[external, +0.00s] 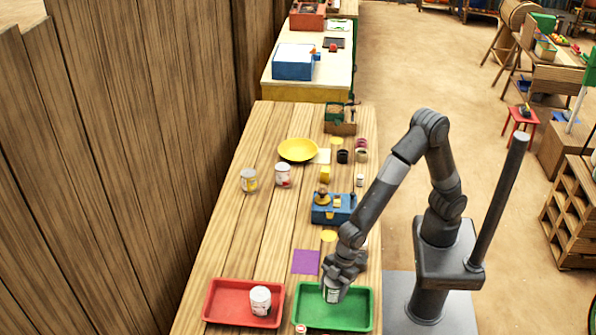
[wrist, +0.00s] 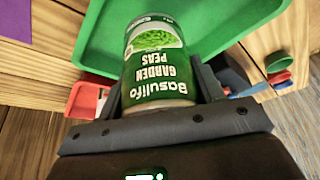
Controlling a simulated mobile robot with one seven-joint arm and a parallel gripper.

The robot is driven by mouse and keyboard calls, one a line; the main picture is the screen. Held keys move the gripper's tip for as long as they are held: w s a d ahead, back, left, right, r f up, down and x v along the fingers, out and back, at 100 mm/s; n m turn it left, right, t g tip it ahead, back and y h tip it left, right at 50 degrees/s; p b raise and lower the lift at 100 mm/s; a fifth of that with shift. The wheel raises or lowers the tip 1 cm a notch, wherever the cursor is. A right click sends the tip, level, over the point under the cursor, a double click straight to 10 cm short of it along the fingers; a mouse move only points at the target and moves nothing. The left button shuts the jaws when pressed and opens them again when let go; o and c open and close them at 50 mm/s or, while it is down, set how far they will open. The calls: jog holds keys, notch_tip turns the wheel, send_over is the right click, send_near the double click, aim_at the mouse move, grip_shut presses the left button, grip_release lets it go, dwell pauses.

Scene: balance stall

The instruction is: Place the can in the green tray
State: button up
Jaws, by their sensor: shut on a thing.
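The can (wrist: 157,65) is a green-labelled tin reading "Basulifo Garden Peas", seen upside down in the wrist view. In the external view the can (external: 333,295) shows below my gripper (external: 341,280), over the green tray. My gripper is shut on the can, with its fingers on either side of it in the wrist view. The green tray (external: 362,322) lies at the near end of the table; its floor also fills the top of the wrist view (wrist: 225,25). I cannot tell whether the can touches the tray floor.
A red tray (external: 224,300) with a white can (external: 261,300) in it stands left of the green tray. A purple square (external: 306,262) lies behind them. Farther back are a blue balance (external: 333,210), a yellow bowl (external: 297,149) and two more cans (external: 282,175). A wooden wall borders the left.

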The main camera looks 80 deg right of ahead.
aim_at(332, 304)
jog(key=shift+s+a+f, duration=0.1)
jog(key=shift+a+f, duration=0.25)
jog(key=shift+a, duration=0.2)
jog(key=shift+s+a+f, duration=0.1)
jog(key=shift+a+f, duration=0.2)
jog(key=shift+a, duration=0.25)
notch_tip(332, 304, down, 4)
jog(key=shift+f, duration=0.1)
jog(key=o, duration=1.2)
jog(key=shift+f, duration=0.1)
jog(key=shift+o, duration=0.2)
jog(key=v, duration=1.2)
jog(key=shift+d, duration=0.1)
